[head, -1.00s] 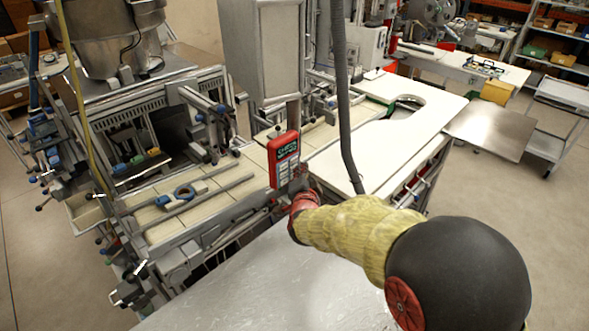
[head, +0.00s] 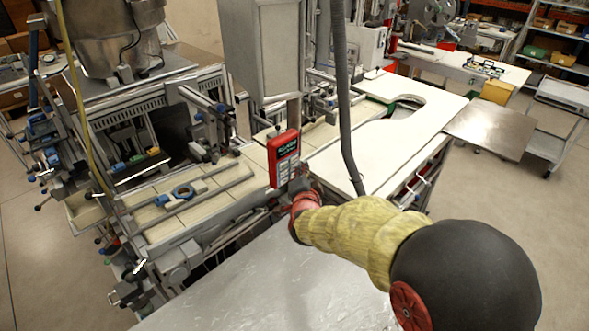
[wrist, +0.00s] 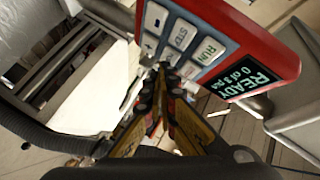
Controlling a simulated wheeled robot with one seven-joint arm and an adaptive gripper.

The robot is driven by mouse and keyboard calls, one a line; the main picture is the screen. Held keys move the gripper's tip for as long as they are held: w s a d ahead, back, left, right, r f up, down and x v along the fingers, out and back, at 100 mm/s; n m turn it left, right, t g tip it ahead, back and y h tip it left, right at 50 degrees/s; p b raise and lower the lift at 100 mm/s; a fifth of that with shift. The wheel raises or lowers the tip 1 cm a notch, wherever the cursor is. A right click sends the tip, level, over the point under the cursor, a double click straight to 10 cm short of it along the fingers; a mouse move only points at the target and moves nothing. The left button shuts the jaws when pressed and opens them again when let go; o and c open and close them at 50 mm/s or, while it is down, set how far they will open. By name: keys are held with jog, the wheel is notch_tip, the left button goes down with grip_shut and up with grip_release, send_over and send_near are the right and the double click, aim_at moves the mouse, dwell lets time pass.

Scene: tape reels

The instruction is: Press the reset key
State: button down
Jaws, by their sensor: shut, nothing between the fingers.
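A red control box (head: 284,158) with a dark display and pale keys hangs upright in the middle of the head view. In the wrist view the box (wrist: 255,35) is close, and its display (wrist: 245,77) reads "READY" and "0 of 3" with more cut off. One key (wrist: 208,51) reads "RUN" and another (wrist: 181,34) seems to read "STOP". I cannot pick out the reset key's label. My gripper (wrist: 163,72) is shut and empty, its tips beside the lower keys. I cannot tell whether they touch. In the head view my gripper (head: 300,186) is at the box's lower end.
A grey hose (head: 345,110) hangs just right of the box. A white table (head: 395,135) stands behind to the right. A bare metal surface (head: 270,280) fills the front.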

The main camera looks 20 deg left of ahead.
jog(key=shift+s+d, duration=0.2)
jog(key=shift+d, duration=0.15)
jog(key=d+b, duration=0.1)
jog(key=s+d, duration=0.1)
jog(key=d, duration=0.1)
jog(key=s+d+b, duration=0.1)
jog(key=shift+s+d+b, duration=0.15)
jog(key=shift+s+b, duration=0.1)
jog(key=shift+b, duration=0.05)
jog(key=shift+f, duration=0.1)
dwell(0.8)
